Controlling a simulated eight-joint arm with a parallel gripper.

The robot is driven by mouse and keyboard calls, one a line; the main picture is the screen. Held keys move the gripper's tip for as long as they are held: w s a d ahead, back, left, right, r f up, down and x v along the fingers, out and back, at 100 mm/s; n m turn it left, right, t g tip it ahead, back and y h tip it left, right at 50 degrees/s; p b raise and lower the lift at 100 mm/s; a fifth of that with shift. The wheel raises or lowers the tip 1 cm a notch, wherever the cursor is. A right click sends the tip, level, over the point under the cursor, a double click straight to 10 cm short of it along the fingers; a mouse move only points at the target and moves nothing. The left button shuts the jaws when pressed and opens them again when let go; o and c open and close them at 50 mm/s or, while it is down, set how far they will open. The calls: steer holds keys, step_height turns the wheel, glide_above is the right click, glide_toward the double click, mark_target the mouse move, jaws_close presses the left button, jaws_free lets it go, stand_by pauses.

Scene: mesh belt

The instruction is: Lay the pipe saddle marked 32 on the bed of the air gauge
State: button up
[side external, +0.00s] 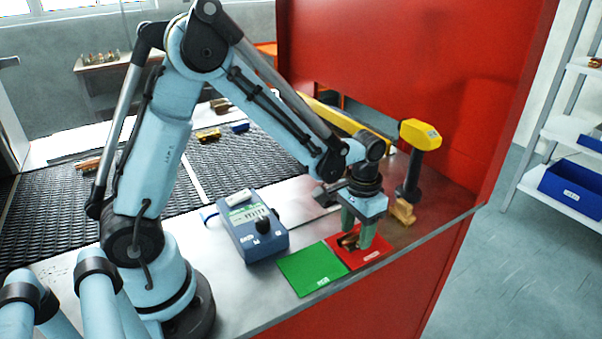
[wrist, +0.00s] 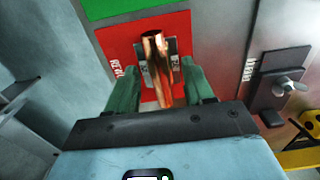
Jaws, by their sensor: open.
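A copper-coloured pipe saddle (wrist: 156,62) with grey flanges lies on the red mat. The small marks on its flanges are too blurred to read surely. My gripper (wrist: 160,84) is open, with one green finger on each side of the saddle and gaps showing between. In the side external view my gripper (side external: 357,233) points down over the red mat, and the saddle (side external: 348,242) shows partly behind the fingers. The air gauge appears to be the blue unit (side external: 252,228) with a display and dark knob, left of the mats. I cannot make out its bed clearly.
The red mat (side external: 375,257) adjoins a green mat (side external: 310,268) near the bench's front edge. A yellow-headed post (side external: 420,134) and a brass piece (side external: 403,211) stand to the right. A dark mesh belt (side external: 255,165) with several parts runs behind. A red panel (side external: 400,70) rises at the back.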

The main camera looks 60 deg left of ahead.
steer(key=shift+f, duration=0.2)
stand_by(0.3)
steer(key=c, duration=0.8)
steer(key=shift+r, duration=0.2)
